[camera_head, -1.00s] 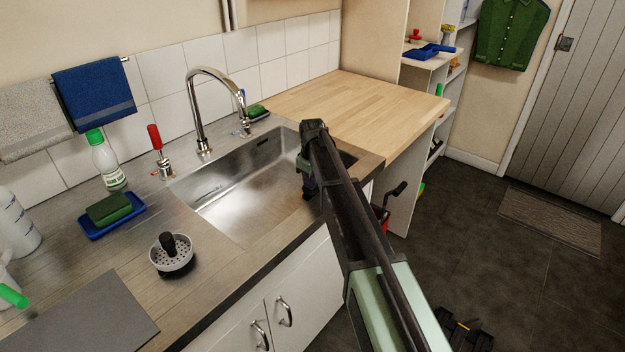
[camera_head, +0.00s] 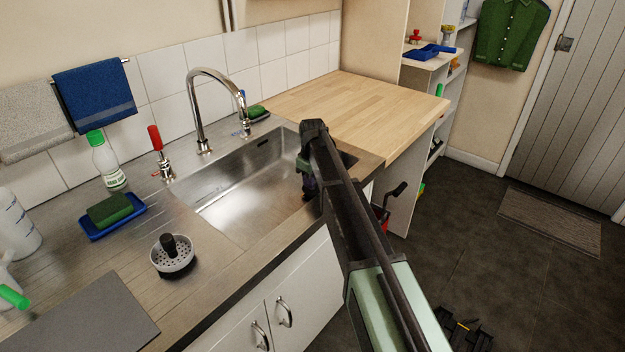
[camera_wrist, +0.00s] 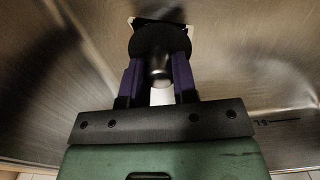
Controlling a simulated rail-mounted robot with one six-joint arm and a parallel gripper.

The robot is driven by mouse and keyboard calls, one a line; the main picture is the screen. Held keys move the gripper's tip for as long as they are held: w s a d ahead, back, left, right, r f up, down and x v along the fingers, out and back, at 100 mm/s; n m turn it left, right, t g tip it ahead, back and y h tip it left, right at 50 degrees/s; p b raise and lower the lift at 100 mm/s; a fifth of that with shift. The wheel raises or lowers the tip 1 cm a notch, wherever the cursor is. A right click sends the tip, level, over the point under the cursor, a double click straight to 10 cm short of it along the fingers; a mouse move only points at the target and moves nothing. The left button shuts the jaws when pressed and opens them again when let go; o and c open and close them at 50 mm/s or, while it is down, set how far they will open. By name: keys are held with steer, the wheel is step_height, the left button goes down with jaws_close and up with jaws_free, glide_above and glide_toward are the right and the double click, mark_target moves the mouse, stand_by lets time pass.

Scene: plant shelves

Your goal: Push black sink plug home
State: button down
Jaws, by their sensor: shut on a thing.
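My gripper (camera_head: 309,188) is low inside the right part of the steel sink (camera_head: 222,195), partly hidden by my own arm in the head view. In the wrist view its two purple fingers (camera_wrist: 158,82) are shut on the knob of the black sink plug (camera_wrist: 158,40). The plug's dark round disc faces the steel, ahead of the fingertips. A dark patch with pale corners shows just beyond the disc. The drain opening is not clearly visible, and I cannot tell whether the plug is seated. The plug is hidden in the head view.
A perforated strainer with a black knob (camera_head: 173,258) stands on the counter. The tap (camera_head: 212,105) arches over the sink's back edge, with a red-handled item (camera_head: 158,150) beside it. The sink's left part is empty. The wooden worktop (camera_head: 345,105) is clear.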

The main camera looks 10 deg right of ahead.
steer(key=shift+f, duration=0.25)
stand_by(0.7)
steer(key=shift+w+r, duration=0.1)
steer(key=shift+r, duration=0.15)
stand_by(0.3)
steer(key=shift+f, duration=0.25)
stand_by(1.8)
steer(key=shift+r, duration=0.2)
stand_by(0.9)
steer(key=shift+s+f, duration=0.2)
stand_by(0.7)
stand_by(0.4)
step_height(320, 180, up, 10)
steer(key=p, duration=0.9)
step_height(320, 180, down, 9)
steer(key=b, duration=0.8)
steer(key=shift+w+f+b, duration=0.1)
steer(key=shift+f+b, duration=0.05)
steer(key=shift+b, duration=0.2)
